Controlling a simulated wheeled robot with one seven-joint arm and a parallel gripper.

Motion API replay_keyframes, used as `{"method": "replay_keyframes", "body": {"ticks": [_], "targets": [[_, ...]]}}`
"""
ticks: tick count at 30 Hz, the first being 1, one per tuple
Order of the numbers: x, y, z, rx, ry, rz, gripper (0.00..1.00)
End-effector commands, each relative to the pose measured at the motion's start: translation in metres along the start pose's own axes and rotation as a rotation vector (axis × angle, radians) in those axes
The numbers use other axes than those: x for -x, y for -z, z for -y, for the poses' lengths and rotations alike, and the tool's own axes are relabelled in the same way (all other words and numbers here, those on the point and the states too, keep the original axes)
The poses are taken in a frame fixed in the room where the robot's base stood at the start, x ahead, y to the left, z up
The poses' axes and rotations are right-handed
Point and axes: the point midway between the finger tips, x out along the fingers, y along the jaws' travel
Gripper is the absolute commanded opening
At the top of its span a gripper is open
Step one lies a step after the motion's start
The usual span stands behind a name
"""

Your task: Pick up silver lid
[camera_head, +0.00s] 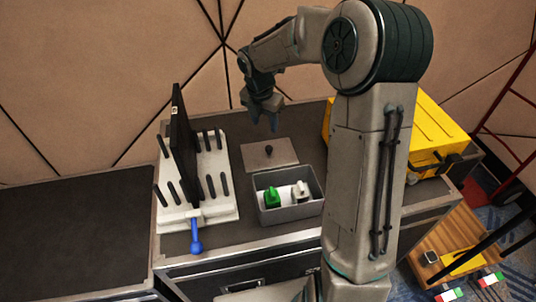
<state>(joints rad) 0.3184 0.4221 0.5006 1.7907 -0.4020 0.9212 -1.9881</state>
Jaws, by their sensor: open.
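The silver lid (257,156) is a flat grey-brown square plate with a small dark knob in its middle. It lies on the dark counter just behind an open grey box (289,210).
The grey box holds a green item (272,197) and a white item (300,192). A white slotted rack (222,212) holds a dark upright panel (183,145) and a blue-handled tool (196,236). A yellow case (425,130) stands right. The left counter (75,235) is bare.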

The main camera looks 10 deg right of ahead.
Motion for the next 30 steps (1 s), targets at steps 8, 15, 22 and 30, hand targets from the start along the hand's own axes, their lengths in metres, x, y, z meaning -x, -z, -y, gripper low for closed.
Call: {"method": "replay_keyframes", "body": {"ticks": [8,15,22,30], "targets": [[-0.056,0.002,0.000,-0.001,0.002,-0.003,0.48],[-0.073,0.001,0.001,-0.003,0.001,-0.001,0.48],[-0.099,0.001,0.002,-0.002,0.003,-0.002,0.48],[-0.125,0.000,0.002,-0.002,0.001,0.000,0.48]]}}
